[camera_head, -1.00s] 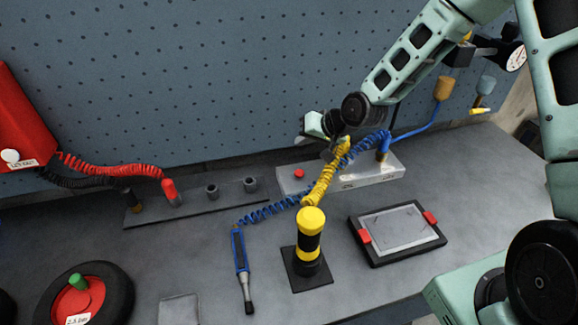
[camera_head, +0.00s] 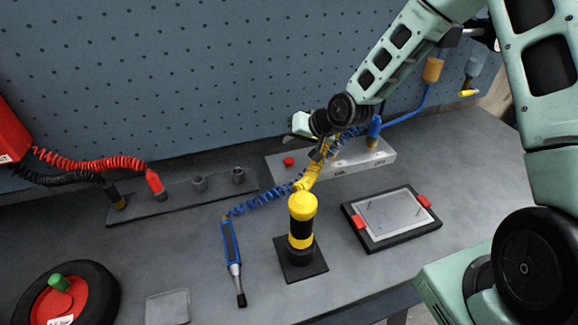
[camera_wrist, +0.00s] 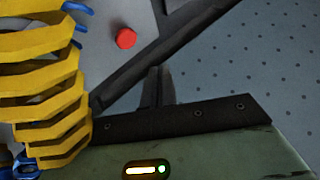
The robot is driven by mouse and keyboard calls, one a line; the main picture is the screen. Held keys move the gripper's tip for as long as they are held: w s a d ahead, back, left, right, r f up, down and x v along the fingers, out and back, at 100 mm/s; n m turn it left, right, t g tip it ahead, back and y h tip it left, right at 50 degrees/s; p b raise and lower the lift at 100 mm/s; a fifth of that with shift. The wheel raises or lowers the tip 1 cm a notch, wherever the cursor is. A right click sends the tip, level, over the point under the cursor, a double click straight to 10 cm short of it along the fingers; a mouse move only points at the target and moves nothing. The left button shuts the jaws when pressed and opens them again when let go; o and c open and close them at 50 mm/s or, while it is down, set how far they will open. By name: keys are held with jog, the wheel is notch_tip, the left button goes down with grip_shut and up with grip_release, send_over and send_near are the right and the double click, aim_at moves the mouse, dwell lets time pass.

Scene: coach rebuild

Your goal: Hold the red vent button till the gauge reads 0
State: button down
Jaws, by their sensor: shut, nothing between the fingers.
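The red vent button (camera_head: 289,161) sits on top of the pale metal block (camera_head: 385,158) at the back of the bench. In the wrist view the button (camera_wrist: 126,38) is uncovered, beyond and slightly left of my fingertips. My gripper (camera_head: 320,152) is over the block, to the right of the button, partly hidden by a yellow coiled hose (camera_head: 312,176). In the wrist view its fingers (camera_wrist: 158,72) are together, with nothing between them and apart from the button. The gauge is mostly hidden behind my arm at the right edge; its reading cannot be seen.
The yellow hose (camera_wrist: 45,85) fills the left of the wrist view, close to my gripper. A blue coiled hose (camera_head: 262,198) runs behind a yellow-and-black post (camera_head: 301,225). A framed tablet-like panel (camera_head: 390,215) lies at right. The pegboard wall (camera_head: 180,70) stands behind.

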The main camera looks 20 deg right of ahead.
aim_at(292, 162)
jog(key=shift+f+b, duration=1.15)
jog(key=shift+f, duration=0.95)
jog(key=shift+f, duration=0.1)
jog(key=shift+f+b, duration=0.3)
